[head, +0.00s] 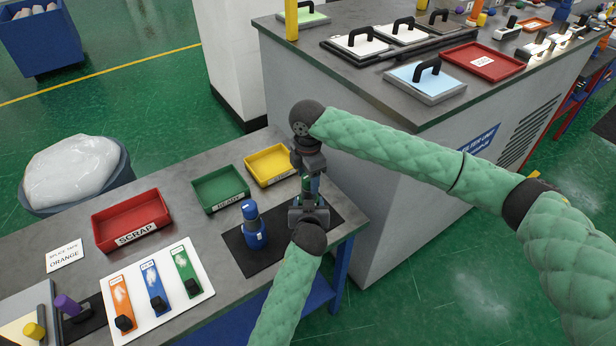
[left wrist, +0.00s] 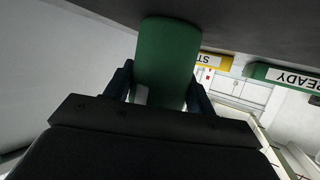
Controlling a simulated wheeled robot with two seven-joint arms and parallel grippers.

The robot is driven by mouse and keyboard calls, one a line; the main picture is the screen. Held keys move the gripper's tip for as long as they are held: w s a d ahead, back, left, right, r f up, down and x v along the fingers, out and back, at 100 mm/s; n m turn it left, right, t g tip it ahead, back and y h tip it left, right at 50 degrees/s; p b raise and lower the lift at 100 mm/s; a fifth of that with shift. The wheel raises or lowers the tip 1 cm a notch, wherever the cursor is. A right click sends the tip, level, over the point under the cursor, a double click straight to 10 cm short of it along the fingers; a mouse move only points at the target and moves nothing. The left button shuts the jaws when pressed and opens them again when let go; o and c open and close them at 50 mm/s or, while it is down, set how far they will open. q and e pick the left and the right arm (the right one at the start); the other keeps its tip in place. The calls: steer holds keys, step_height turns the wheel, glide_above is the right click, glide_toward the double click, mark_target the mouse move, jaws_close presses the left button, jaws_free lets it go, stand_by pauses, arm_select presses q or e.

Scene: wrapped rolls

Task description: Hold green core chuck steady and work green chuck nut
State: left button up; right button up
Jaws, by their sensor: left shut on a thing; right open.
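The green core chuck (left wrist: 167,62) stands between the fingers of my left gripper (left wrist: 160,100), which is shut on it. In the head view only a narrow green strip of the chuck (head: 313,184) shows between my two grippers. My left gripper (head: 309,213) is low at the right end of the dark mat (head: 290,222). My right gripper (head: 309,172) is open and points down from directly above, at the chuck's top. The green chuck nut is hidden there, and I cannot tell whether the right fingers touch it.
A blue chuck (head: 253,228) stands close left on the mat. Behind are the red SCRAP tray (head: 131,221), green READY tray (head: 220,189) and yellow tray (head: 268,165). A white board (head: 158,290) with coloured strips lies left. The bench's right edge is near.

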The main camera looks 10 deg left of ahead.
arm_select(q)
steer(key=shift+s+f, duration=0.1)
steer(key=shift+f, duration=0.25)
arm_select(e)
steer(key=shift+f, duration=0.2)
steer(key=shift+c, duration=0.3)
steer(key=c, duration=0.9)
steer(key=shift+m, duration=0.3)
steer(key=m, duration=0.9)
steer(key=shift+w+m, duration=0.1)
steer(key=shift+m, duration=2.2)
